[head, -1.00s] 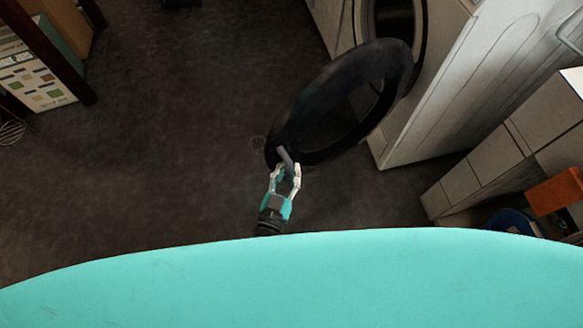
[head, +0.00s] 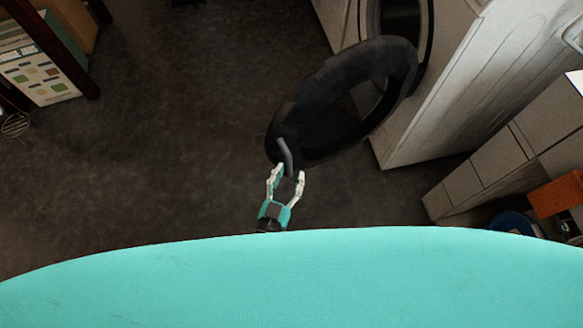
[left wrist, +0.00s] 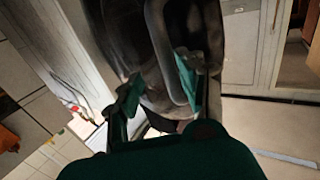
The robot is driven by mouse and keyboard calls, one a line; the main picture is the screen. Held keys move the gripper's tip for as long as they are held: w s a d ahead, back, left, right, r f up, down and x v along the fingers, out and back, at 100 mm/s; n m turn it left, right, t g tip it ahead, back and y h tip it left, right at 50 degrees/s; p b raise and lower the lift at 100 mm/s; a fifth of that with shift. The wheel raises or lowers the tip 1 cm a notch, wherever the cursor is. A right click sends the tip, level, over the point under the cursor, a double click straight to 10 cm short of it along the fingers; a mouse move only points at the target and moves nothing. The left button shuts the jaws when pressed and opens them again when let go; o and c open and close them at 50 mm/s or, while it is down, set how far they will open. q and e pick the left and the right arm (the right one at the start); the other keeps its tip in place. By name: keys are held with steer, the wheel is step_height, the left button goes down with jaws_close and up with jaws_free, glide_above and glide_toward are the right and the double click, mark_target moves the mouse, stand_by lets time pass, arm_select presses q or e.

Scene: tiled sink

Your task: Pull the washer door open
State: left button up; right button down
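The washer (head: 448,90) stands at the upper right in the head view. Its round black door (head: 292,118) is swung out from the dark drum opening (head: 398,18). A grey handle (head: 286,157) sits at the door's outer edge. My left gripper (head: 286,172) is open just below the handle, with its fingers spread and nothing held between them. In the left wrist view, the fingers (left wrist: 160,88) are apart in front of the dark door (left wrist: 130,40), and the handle's loop (left wrist: 172,50) shows beyond them. My right gripper is not in view.
Grey cabinets (head: 480,175) and an orange box (head: 558,194) stand at the right. A shelf with boxes (head: 40,75) is at the upper left. The dark floor (head: 150,150) left of the door is clear. My turquoise body fills the bottom.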

arm_select(q)
steer(key=v, duration=0.9)
steer(key=shift+s+a, duration=0.15)
steer(key=shift+s, duration=0.1)
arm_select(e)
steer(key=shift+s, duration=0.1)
arm_select(q)
steer(key=s+a+f+g+y+p, duration=0.25)
steer(key=a+f+g+p, duration=0.2)
steer(key=f, duration=0.35)
steer(key=s+a+f+g+y+p, duration=0.1)
steer(key=s+a+f+g+p, duration=0.3)
steer(key=f, duration=0.3)
steer(key=s+a+f+n+g+y+p, duration=0.1)
steer(key=s+a+f+g+p, duration=0.1)
steer(key=s+a, duration=0.4)
steer(key=s+a+f+n+g+y+p, duration=0.1)
steer(key=s+a+f+g, duration=0.4)
steer(key=s, duration=0.5)
steer(key=shift+a+y+p, duration=0.75)
steer(key=shift+a+p, duration=0.25)
steer(key=shift+a, duration=0.2)
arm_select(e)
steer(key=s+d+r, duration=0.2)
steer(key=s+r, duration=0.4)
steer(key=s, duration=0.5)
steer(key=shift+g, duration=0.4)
